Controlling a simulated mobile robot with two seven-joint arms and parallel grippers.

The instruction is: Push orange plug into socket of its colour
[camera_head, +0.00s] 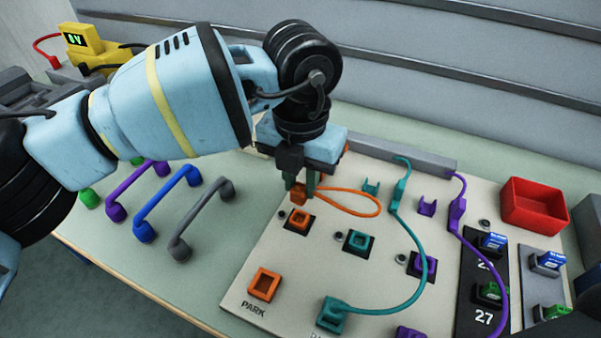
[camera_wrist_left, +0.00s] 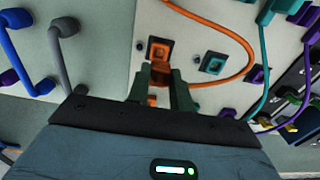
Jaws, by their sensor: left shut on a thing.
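My left gripper (camera_head: 301,188) is shut on the orange plug (camera_head: 299,197), held just above and behind the orange socket (camera_head: 300,221) on the pale board. The plug appears apart from the socket. An orange cable (camera_head: 362,209) loops from the plug to the right. In the left wrist view, the left gripper's fingers (camera_wrist_left: 163,85) hold the orange plug (camera_wrist_left: 163,73) beside the orange socket (camera_wrist_left: 159,49). The plug's underside is hidden. The orange-rimmed PARK socket (camera_head: 263,284) at the board's front left is empty. My right gripper is not in view.
A teal socket (camera_head: 358,241) and a purple socket (camera_head: 422,265) lie to the right. A teal plug (camera_head: 332,315) sits at the front, its cable (camera_head: 418,270) crossing the board. A red bin (camera_head: 535,205) stands at right; coloured handles (camera_head: 205,217) stand at left.

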